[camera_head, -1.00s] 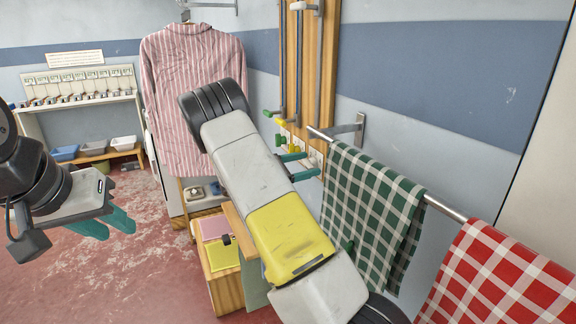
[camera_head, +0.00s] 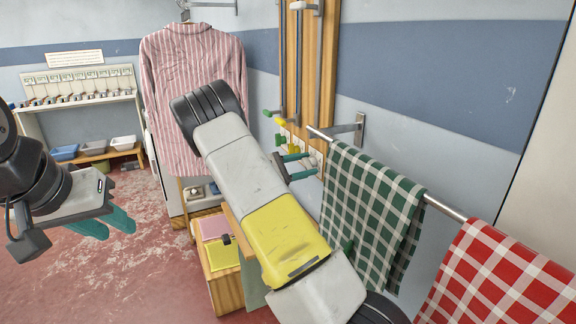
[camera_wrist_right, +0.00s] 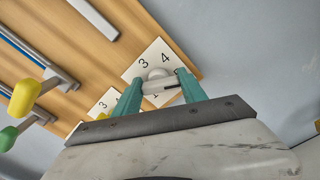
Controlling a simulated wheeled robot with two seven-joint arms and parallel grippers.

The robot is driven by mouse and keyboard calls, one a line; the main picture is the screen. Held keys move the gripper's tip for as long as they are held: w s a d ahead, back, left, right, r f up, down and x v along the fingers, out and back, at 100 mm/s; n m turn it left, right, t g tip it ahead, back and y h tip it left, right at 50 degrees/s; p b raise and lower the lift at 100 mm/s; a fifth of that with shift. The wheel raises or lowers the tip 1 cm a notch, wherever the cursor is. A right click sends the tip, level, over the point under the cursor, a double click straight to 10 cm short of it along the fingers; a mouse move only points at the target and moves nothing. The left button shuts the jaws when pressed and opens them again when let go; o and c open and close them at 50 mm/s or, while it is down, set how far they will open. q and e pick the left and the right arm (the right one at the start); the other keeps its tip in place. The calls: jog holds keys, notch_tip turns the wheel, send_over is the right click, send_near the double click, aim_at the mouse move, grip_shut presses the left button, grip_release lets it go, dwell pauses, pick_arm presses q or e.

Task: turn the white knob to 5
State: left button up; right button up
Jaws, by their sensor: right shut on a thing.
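The white knob (camera_wrist_right: 160,86) sits on a white dial card (camera_wrist_right: 146,62) on a wooden board. My right gripper (camera_wrist_right: 160,92) is shut on the white knob, one teal finger on each side. The knob has a dark mark on its right side; I cannot tell which number it points to. In the head view my right gripper (camera_head: 301,166) is at the board's lower end, and the knob is too small to make out. My left gripper (camera_head: 106,222) is open and empty, over the floor at left.
Yellow (camera_wrist_right: 24,98) and green (camera_wrist_right: 8,138) handles stick out from the board beside my right gripper. A green checked towel (camera_head: 365,200) and a red one (camera_head: 510,275) hang from a rail close to my right arm. A striped shirt (camera_head: 190,85) hangs behind.

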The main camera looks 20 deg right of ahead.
jog(key=o, duration=1.4)
jog(key=shift+c, duration=0.2)
jog(key=s+a, duration=0.1)
jog(key=a, duration=0.6)
jog(key=shift+a, duration=0.4)
jog(key=shift+a, duration=0.1)
